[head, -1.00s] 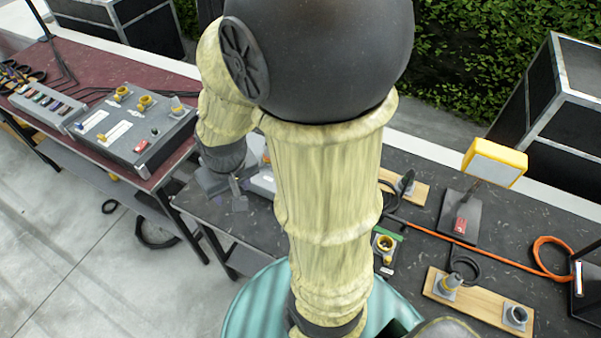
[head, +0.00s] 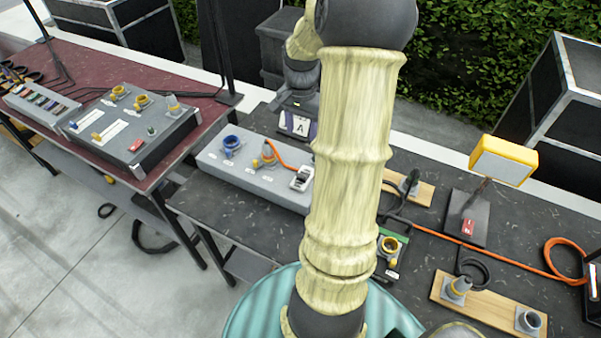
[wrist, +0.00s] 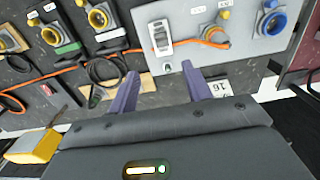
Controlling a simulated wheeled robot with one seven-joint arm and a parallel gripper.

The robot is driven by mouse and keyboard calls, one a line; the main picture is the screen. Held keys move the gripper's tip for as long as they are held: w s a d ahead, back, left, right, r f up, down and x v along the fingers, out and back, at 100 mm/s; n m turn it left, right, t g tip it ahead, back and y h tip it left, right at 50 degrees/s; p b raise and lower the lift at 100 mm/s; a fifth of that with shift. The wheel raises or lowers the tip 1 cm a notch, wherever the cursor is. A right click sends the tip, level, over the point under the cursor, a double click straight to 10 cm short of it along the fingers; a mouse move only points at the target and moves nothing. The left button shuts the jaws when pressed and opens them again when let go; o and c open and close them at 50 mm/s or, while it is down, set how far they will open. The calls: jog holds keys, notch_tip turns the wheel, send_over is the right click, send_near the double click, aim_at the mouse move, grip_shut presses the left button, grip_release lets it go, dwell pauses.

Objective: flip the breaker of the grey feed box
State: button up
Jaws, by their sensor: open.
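The grey feed box (head: 250,181) lies on the dark table, left of my arm in the head view. Its breaker (head: 301,179) is a white switch at the right end, partly beside my arm. In the wrist view the breaker (wrist: 160,38) shows at the upper middle, on the box face (wrist: 185,60). I cannot tell which way its lever is set. In the wrist view my gripper's (wrist: 159,70) two purple fingers are spread and empty, just below the breaker in the picture.
The box also bears a blue socket (head: 231,146) and a yellow-ringed connector (head: 267,156) with an orange cable (head: 290,166). A white label card (wrist: 218,89) is by the right finger. A yellow lamp (head: 503,160) stands right. A grey panel (head: 130,125) is on the red table.

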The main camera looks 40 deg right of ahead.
aim_at(302, 177)
jog(key=shift+f, duration=0.1)
notch_tip(302, 177, down, 17)
jog(key=shift+f+p, duration=0.1)
jog(key=shift+p, duration=0.75)
jog(key=shift+c, duration=0.2)
jog(key=c, duration=1)
